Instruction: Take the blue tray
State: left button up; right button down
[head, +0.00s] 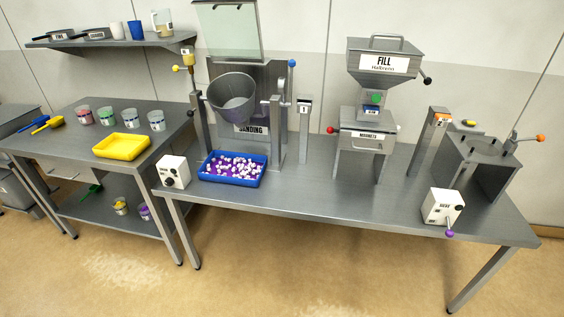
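The blue tray (204,174) sits on the long grey steel bench, near its front edge at the left. It is full of small purple and white pieces. It stands below and in front of a tilted grey drum (232,98) in a stand. Neither of my grippers shows in the head view, so nothing is seen touching the tray.
A white control box (173,172) stands just left of the tray. A yellow tray (121,147) and several cups are on the left table. The Fill hopper (384,62) and another control box (442,206) stand further right. The bench (300,191) is clear right of the tray.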

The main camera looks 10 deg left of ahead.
aim_at(234, 168)
jog(key=z, duration=0.6)
jog(key=i, duration=1.4)
jog(key=u, duration=0.65)
